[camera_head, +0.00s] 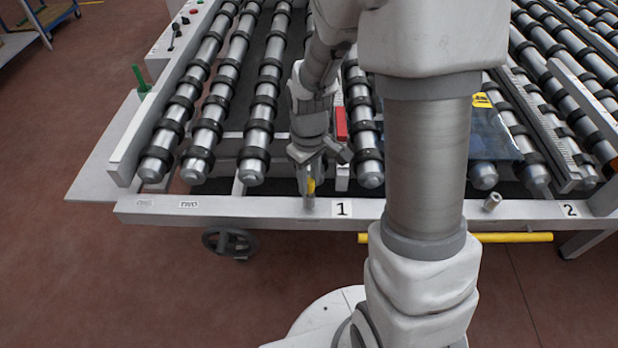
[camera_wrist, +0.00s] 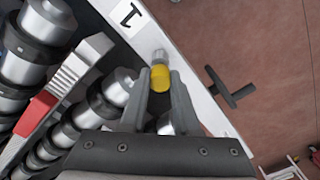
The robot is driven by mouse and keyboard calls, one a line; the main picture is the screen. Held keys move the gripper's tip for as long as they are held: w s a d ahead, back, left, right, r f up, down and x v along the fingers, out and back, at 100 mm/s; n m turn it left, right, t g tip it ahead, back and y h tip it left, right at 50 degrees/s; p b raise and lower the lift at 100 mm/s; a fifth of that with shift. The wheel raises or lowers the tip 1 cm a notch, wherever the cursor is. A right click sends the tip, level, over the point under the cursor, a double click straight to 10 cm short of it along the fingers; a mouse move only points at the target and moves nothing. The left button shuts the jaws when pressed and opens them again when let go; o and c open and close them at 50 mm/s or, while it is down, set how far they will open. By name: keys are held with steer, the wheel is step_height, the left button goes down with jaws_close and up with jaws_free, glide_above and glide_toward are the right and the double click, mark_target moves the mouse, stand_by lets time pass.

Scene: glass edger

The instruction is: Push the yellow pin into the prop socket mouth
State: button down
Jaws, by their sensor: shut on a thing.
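The yellow pin (camera_head: 311,186) is held in my gripper (camera_head: 309,179), just above the front rail (camera_head: 250,208), left of the label 1. In the wrist view my gripper (camera_wrist: 162,82) has its two grey fingers on either side of the yellow pin (camera_wrist: 161,77). A short silver cylinder (camera_wrist: 160,56) lines up with the pin's far end, over the white rail (camera_wrist: 180,66). I cannot tell whether it is the socket or the pin's metal end. The socket mouth itself is hidden.
A similar silver socket (camera_head: 492,202) sits on the rail near label 2. Rollers (camera_head: 257,150) and a red block (camera_head: 341,124) lie behind my gripper. A black handwheel (camera_head: 231,243) and a yellow bar (camera_head: 510,238) are below the rail. A glass sheet (camera_head: 495,135) lies at right.

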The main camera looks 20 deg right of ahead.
steer(key=shift+f+b, duration=0.65)
steer(key=shift+f, duration=0.25)
steer(key=c, duration=0.6)
jaws_free()
steer(key=shift+o, duration=0.2)
step_height(320, 180, up, 18)
steer(key=p, duration=0.1)
steer(key=shift+f+p, duration=0.25)
steer(key=shift+p, duration=0.05)
